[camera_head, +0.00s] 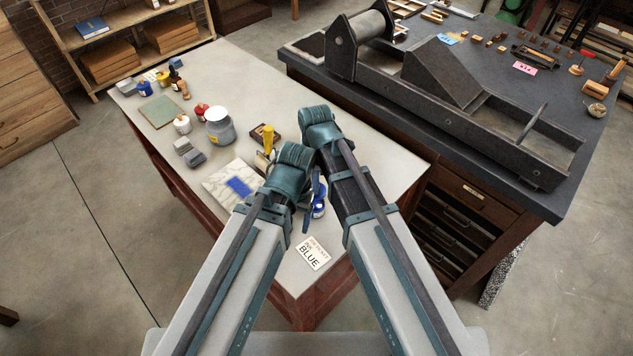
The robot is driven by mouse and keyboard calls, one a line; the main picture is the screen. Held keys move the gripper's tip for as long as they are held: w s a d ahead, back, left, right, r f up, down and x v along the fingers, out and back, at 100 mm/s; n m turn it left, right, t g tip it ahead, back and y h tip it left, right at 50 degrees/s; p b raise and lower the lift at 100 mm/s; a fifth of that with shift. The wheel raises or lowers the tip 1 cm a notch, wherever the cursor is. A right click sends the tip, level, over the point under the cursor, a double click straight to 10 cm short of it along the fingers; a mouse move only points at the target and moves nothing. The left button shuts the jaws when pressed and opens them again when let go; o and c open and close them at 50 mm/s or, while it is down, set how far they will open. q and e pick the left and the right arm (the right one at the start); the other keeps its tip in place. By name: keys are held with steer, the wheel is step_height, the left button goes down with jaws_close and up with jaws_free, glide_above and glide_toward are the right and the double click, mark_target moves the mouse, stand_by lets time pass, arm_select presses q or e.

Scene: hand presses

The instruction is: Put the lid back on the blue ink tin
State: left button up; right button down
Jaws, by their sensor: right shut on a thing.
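The blue ink tin (319,211), small with a white band, stands on the pale table top between my two forearms. My arms partly hide it. My right gripper (309,192) points down right by the tin, under the wrists. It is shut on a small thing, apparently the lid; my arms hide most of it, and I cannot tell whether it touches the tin. My left arm reaches in just left of the tin. Its wrist covers its fingers, so their state is unclear. A card reading BLUE (312,254) lies in front of the tin.
A paper with a blue patch (238,187) lies left of my arms. Beyond it stand a grey can (220,128), a yellow-handled tool (268,138) and several small jars. A dark bench with a press (440,75) borders the right.

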arm_select(q)
steer(key=shift+f+b, duration=2.75)
steer(key=shift+f, duration=0.2)
arm_select(e)
steer(key=shift+f, duration=2.95)
arm_select(q)
steer(key=shift+f, duration=0.15)
arm_select(e)
steer(key=shift+f, duration=0.15)
steer(key=shift+c, duration=0.9)
jaws_free()
steer(key=shift+r+p, duration=3.45)
steer(key=shift+r, duration=0.1)
arm_select(q)
step_height(320, 180, up, 7)
